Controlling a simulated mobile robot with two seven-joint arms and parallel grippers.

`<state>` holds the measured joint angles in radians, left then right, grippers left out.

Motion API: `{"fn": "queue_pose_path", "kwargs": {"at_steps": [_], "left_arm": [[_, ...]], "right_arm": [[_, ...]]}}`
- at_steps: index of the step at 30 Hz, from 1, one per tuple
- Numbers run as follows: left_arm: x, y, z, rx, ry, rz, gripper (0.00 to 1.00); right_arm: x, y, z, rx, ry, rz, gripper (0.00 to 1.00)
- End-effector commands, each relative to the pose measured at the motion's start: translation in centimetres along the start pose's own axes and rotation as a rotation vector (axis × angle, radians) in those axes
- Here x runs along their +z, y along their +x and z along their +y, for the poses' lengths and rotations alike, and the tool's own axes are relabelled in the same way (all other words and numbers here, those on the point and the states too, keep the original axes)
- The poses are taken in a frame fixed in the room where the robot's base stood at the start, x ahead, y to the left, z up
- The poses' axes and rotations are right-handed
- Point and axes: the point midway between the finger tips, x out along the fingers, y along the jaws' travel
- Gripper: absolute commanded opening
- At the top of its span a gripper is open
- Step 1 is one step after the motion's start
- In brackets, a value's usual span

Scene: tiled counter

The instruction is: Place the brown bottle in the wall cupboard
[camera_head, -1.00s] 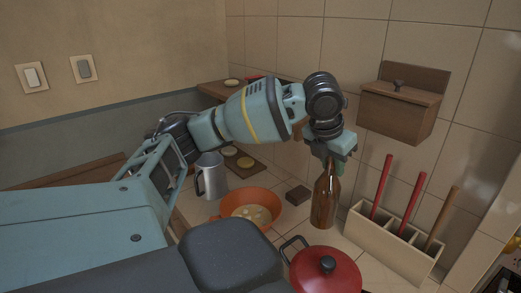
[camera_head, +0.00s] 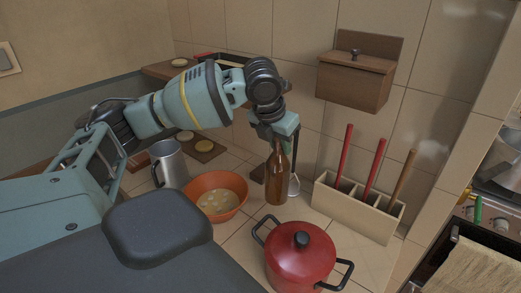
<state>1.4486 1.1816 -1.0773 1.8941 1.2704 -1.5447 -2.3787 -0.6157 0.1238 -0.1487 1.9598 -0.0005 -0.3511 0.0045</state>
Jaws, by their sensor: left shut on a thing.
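The brown bottle (camera_head: 277,182) is upright, its neck inside my left gripper (camera_head: 279,142), which is shut on it from above. Its base is close to the tiled counter; I cannot tell whether it touches. A wooden wall box with a knobbed lid (camera_head: 354,82) hangs on the tiled wall, right of and above the gripper, lid down. No other wall cupboard is in view. My right gripper is not in view.
An orange bowl (camera_head: 232,204) with pale contents and a metal jug (camera_head: 169,163) stand left of the bottle. A red lidded pot (camera_head: 299,262) stands in front. A beige divided holder (camera_head: 352,213) with red and wooden handles stands to the right. A stove area (camera_head: 489,215) lies far right.

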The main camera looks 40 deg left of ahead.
Motion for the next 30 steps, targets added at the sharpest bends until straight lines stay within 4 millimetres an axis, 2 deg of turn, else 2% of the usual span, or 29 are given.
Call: {"fn": "queue_pose_path", "kwargs": {"at_steps": [4,14,22,30], "left_arm": [[-0.9,2.2,0.1,0.001,0.001,0.000,0.00],[-1.3,3.2,0.0,0.001,0.000,-0.003,0.00],[-2.5,6.2,0.0,0.001,0.000,-0.002,0.00],[-2.5,6.4,0.0,0.000,0.000,-0.005,0.00]], "right_arm": [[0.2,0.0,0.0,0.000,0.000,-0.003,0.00],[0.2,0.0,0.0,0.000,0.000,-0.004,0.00],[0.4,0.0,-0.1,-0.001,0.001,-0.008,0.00],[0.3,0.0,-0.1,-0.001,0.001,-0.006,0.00]]}}
